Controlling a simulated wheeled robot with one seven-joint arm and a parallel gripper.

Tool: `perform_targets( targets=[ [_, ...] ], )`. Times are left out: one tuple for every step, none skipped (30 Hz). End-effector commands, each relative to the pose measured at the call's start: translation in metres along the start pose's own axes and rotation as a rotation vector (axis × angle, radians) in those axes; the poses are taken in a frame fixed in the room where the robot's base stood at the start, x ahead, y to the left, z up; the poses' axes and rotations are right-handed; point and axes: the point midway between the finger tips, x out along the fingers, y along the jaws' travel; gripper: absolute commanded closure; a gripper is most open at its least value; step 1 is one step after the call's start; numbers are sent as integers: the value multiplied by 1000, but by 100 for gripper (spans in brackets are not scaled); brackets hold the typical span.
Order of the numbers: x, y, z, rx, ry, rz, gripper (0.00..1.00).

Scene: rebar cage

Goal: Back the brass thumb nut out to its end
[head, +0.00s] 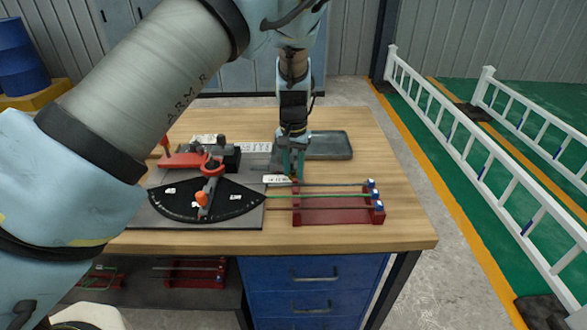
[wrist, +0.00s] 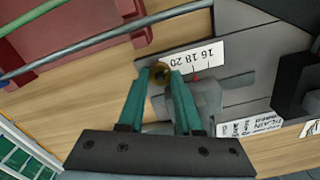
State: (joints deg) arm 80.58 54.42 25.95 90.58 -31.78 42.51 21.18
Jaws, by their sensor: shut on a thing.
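The brass thumb nut (wrist: 160,72) is a small round knob between the fingertips in the wrist view. My gripper (wrist: 157,78) has teal fingers shut on it, with one finger on each side. The nut sits beside a grey block (wrist: 207,98) and just below a white scale strip (wrist: 190,61) marked 16, 18, 20 with a red pointer line. In the head view my gripper (head: 293,176) points down at the right edge of the bending plate, and the nut itself is too small to make out there.
A black fan-shaped dial (head: 180,208) with an orange knob (head: 201,198) lies left of my gripper. A red rack (head: 335,215) holding grey and green rods stands close at the right. A grey tray (head: 330,146) lies behind. The table's right side is clear.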

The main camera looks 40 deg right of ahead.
Motion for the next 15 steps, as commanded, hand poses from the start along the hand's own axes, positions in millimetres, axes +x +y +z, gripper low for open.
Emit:
perform_targets(
  targets=[
    [0, 0, 0, 0, 0, 0, 100],
    [0, 0, 0, 0, 0, 0, 100],
    [0, 0, 0, 0, 0, 0, 100],
    [0, 0, 0, -1, 0, 0, 100],
    [0, 0, 0, -1, 0, 0, 100],
    [0, 0, 0, -4, 0, 0, 100],
    [0, 0, 0, -6, 0, 0, 100],
    [0, 0, 0, -10, 0, 0, 100],
    [0, -1, 0, -16, 0, 0, 100],
    [0, -1, 0, -23, 0, 0, 100],
    [0, -1, 0, -32, 0, 0, 100],
    [0, -1, 0, -46, 0, 0, 100],
    [0, -1, 0, -59, 0, 0, 100],
    [0, -1, 0, -73, 0, 0, 100],
    [0, -1, 0, -95, 1, 0, 100]
  ],
)
